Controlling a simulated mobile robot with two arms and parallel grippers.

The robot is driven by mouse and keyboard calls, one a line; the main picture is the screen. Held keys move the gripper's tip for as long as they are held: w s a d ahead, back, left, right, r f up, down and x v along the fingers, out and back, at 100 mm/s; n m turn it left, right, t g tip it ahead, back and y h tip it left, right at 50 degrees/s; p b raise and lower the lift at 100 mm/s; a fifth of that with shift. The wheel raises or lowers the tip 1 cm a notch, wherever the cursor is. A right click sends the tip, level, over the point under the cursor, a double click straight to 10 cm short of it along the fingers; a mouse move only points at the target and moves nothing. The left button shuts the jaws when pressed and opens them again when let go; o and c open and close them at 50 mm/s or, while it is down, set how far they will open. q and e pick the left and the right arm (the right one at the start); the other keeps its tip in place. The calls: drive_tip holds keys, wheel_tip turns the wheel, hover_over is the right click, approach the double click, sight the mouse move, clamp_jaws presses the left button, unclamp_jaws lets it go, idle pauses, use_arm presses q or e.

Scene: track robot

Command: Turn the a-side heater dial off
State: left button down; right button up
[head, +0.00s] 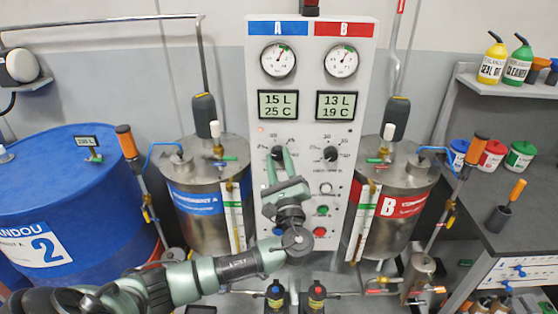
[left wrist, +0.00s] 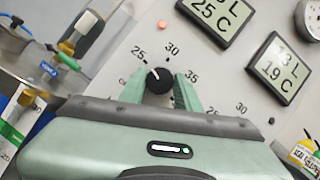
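The a-side heater dial (left wrist: 159,81) is a round black knob with a white pointer line, on the white control panel (head: 257,100). In the left wrist view its pointer is near the 25 mark, and 30 and 35 are printed around it. In the head view the dial (head: 278,153) is partly covered by my left gripper (head: 279,158). My left gripper's green fingers (left wrist: 160,88) stand on both sides of the dial, apart; whether they touch it I cannot tell. The b-side dial (head: 331,153) is to the right. My right gripper is not in view.
Below the dials are a green button (head: 322,210) and a red button (head: 320,231). Steel tanks A (head: 205,220) and B (head: 400,222) flank the panel. A blue drum (head: 70,190) stands left, and a grey shelf unit (head: 520,225) right.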

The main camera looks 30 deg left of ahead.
use_arm(q)
drive_tip(key=shift+f, duration=0.1)
drive_tip(key=n+g+b, duration=0.1)
drive_tip(key=n+b, duration=0.1)
drive_tip(key=shift+f+n, duration=0.15)
drive_tip(key=shift+n, duration=0.25)
drive_tip(key=n+g+b, duration=0.2)
drive_tip(key=n, duration=0.2)
drive_tip(key=shift+d+y+b, duration=0.15)
drive_tip(key=shift+y+b, duration=0.15)
drive_tip(key=shift+y, duration=0.1)
drive_tip(key=n, duration=0.1)
drive_tip(key=n+g+b, duration=0.1)
drive_tip(key=n, duration=0.1)
drive_tip(key=shift+r, duration=0.25)
drive_tip(key=shift+w+r+n+g+h+b, duration=0.15)
drive_tip(key=shift+n+g+h, duration=0.2)
drive_tip(key=shift+n, duration=0.6)
drive_tip(key=shift+s+n+g+h+b, duration=0.15)
drive_tip(key=shift+n+g+h, duration=0.15)
drive_tip(key=shift+n, duration=0.65)
drive_tip(key=c, duration=1)
unclamp_jaws()
